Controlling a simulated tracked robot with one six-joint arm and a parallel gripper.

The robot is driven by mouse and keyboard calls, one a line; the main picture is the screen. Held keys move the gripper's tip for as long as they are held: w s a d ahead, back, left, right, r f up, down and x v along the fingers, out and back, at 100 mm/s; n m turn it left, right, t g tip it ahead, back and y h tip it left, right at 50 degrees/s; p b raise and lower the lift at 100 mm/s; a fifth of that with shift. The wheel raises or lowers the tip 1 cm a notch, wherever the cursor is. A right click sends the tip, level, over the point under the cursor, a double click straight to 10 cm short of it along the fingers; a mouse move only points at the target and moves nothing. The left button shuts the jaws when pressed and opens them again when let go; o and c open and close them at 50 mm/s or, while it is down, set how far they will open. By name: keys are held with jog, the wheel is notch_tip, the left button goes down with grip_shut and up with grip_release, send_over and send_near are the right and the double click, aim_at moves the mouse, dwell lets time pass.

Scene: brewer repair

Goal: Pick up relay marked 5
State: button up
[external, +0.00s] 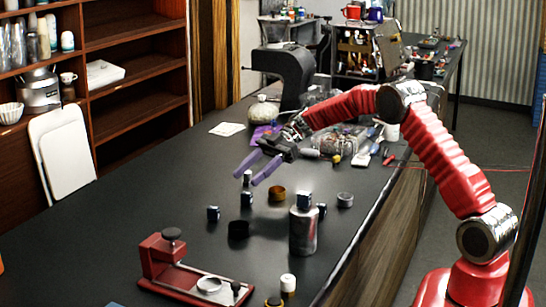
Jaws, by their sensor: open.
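My gripper (248,178) has two purple fingers, spread apart and empty, above the dark table. Several small dark block-shaped parts, possibly relays, stand below and around it. One small block (247,199) stands just below the fingertips, and another part shows between the fingers. A further small block (213,213) stands to the left. One more small block (322,209) is partly hidden behind a grey metal canister (303,232). No number is readable on any block, so I cannot tell which is marked 5.
A brown ring (276,194), a black ring (238,230) and a grey round part (345,200) lie near the blocks. A red stand (190,281) is at the front. A dark machine (290,75) and clutter stand at the back. The table's left side (110,225) is clear.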

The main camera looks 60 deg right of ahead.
jog(key=shift+x, duration=4.35)
jog(key=shift+x, duration=2.6)
jog(key=shift+s+f, duration=0.1)
jog(key=shift+d, duration=0.1)
jog(key=shift+c, duration=0.2)
jog(key=c, duration=1.1)
notch_tip(320, 180, up, 10)
